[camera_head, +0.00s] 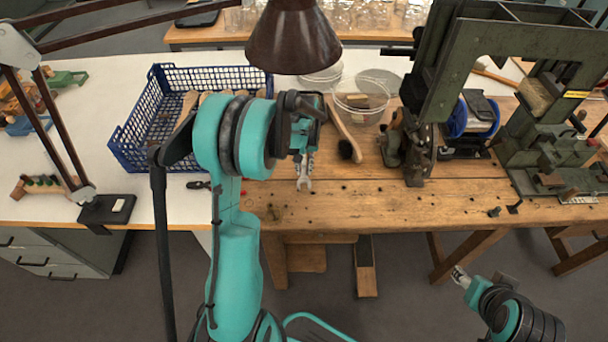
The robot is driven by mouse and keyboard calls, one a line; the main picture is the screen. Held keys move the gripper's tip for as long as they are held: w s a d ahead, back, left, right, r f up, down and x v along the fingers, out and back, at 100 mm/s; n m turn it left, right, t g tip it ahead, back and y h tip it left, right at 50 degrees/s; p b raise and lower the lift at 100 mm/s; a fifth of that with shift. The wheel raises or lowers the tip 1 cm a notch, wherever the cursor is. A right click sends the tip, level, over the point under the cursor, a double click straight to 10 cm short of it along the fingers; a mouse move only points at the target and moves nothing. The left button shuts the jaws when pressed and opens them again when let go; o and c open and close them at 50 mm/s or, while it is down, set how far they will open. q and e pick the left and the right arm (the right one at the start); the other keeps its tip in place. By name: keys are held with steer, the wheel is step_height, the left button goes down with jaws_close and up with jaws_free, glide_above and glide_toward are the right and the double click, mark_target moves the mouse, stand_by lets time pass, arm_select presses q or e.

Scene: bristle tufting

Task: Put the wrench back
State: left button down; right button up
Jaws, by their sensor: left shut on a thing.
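The wrench (304,182) is a small silver tool with an open-ended jaw pointing toward the front edge of the wooden workbench (390,212). My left gripper (304,155) is shut on the wrench, with its fingers partly hidden by my teal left arm. I cannot tell whether the wrench touches the bench top. My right gripper (460,275) is low at the lower right, in front of the bench and away from the wrench. Its fingers are too small to read.
A blue crate (130,135) stands left of my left arm. A brush (347,145), a clear bowl (360,108) and a green machine (440,75) are on the bench. A brown lamp shade (293,40) hangs above. The front middle of the bench is mostly clear.

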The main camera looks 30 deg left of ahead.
mark_target(304, 170)
arm_select(q)
steer(key=shift+f+b, duration=0.5)
steer(key=shift+f, duration=1)
steer(key=shift+f, duration=0.1)
steer(key=c, duration=1.5)
jaws_free()
steer(key=shift+o, duration=0.2)
